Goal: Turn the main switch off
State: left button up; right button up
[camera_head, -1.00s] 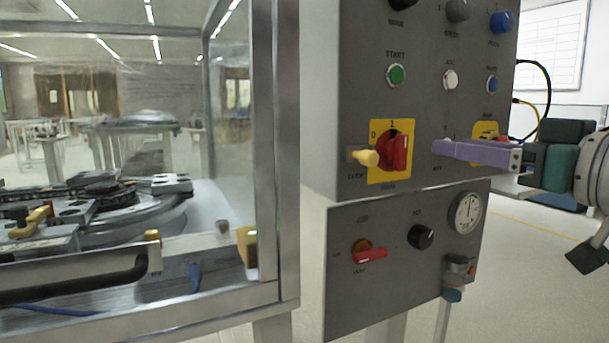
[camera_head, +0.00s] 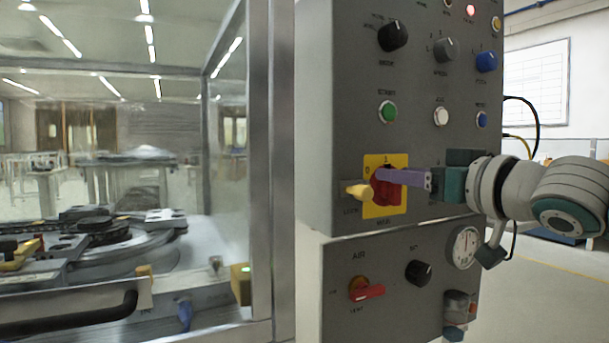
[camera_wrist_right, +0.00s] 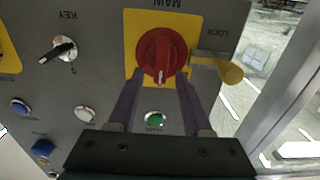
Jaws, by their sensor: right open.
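The main switch is a red rotary knob (camera_head: 386,190) on a yellow plate (camera_head: 398,210) on the grey control panel. In the right wrist view the knob (camera_wrist_right: 161,54) shows under the word MAIN, with a pale mark on its handle. A yellow lock piece (camera_head: 359,190) sits just left of the knob. It also shows in the right wrist view (camera_wrist_right: 229,70). My right gripper (camera_head: 378,176) is open in front of the knob. In the right wrist view its purple fingers (camera_wrist_right: 158,80) reach to the knob's lower edge, one each side; contact cannot be told. My left gripper is not in view.
A red-handled AIR valve (camera_head: 368,292) and a black knob (camera_head: 419,272) sit on the lower panel. A green START button (camera_head: 388,112) is above the switch. A glass enclosure with a metal post (camera_head: 283,150) stands left of the panel.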

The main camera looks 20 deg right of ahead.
jog(key=shift+w, duration=0.15)
jog(key=c, duration=0.7)
jog(key=shift+f, duration=0.1)
grip_shut()
